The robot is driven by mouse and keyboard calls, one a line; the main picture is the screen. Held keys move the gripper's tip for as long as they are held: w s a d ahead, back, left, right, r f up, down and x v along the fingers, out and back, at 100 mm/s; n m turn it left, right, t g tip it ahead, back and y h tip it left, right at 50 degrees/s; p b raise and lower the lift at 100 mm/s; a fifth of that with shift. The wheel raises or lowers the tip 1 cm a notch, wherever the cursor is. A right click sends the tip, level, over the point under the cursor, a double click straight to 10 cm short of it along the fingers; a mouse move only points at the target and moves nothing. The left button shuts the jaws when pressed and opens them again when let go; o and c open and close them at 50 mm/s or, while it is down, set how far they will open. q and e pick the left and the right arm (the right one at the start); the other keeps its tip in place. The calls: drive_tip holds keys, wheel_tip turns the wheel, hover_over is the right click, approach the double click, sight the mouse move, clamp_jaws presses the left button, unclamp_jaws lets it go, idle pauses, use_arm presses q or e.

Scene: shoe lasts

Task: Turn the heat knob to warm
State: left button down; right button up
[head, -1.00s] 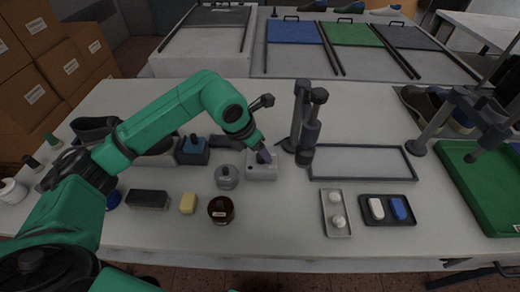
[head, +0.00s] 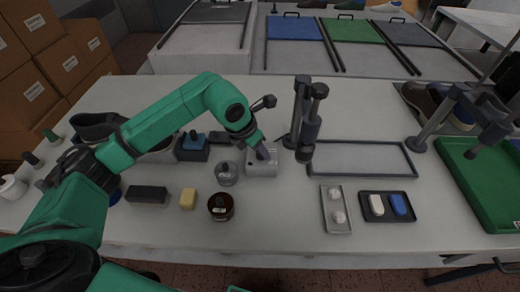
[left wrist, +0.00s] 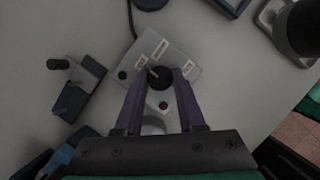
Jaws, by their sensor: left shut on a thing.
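The heat knob (left wrist: 159,77) is a round black dial on a small pale grey control box (left wrist: 185,68). White labels sit on the box around the knob, too small to read. A green button and a red button also show on the box. In the head view the control box (head: 262,168) stands mid-table, partly covered by my gripper. My left gripper (left wrist: 157,80) is shut on the knob, a finger on each side of it; in the head view it (head: 262,152) reaches down onto the box. My right gripper does not show.
A dark stand with a post (head: 304,125) rises just right of the box. An empty grey-rimmed tray (head: 360,174) is to the right.

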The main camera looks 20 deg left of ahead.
use_arm(q)
drive_tip(key=shift+w+a+f+m+h+b, duration=0.15)
drive_tip(key=shift+m+h+b, duration=0.25)
drive_tip(key=shift+m+b, duration=0.5)
drive_tip(key=m+g+b, duration=0.1)
drive_tip(key=m+b, duration=0.1)
drive_tip(key=shift+m+h, duration=0.3)
drive_tip(key=m+g+b, duration=0.1)
drive_tip(key=m, duration=0.2)
drive_tip(key=shift+w+h, duration=0.1)
drive_tip(key=shift+h, duration=0.2)
drive_tip(key=shift+r+m+g+b, duration=0.15)
drive_tip(key=shift+m+g+b, duration=0.2)
drive_tip(key=shift+m, duration=0.6)
drive_tip(key=shift+r+m+g+b, duration=0.15)
drive_tip(key=shift+m+g, duration=0.3)
drive_tip(key=shift+m, duration=0.5)
drive_tip(key=c, duration=0.5)
unclamp_jaws()
drive_tip(key=shift+f, duration=0.1)
drive_tip(key=shift+a, duration=0.1)
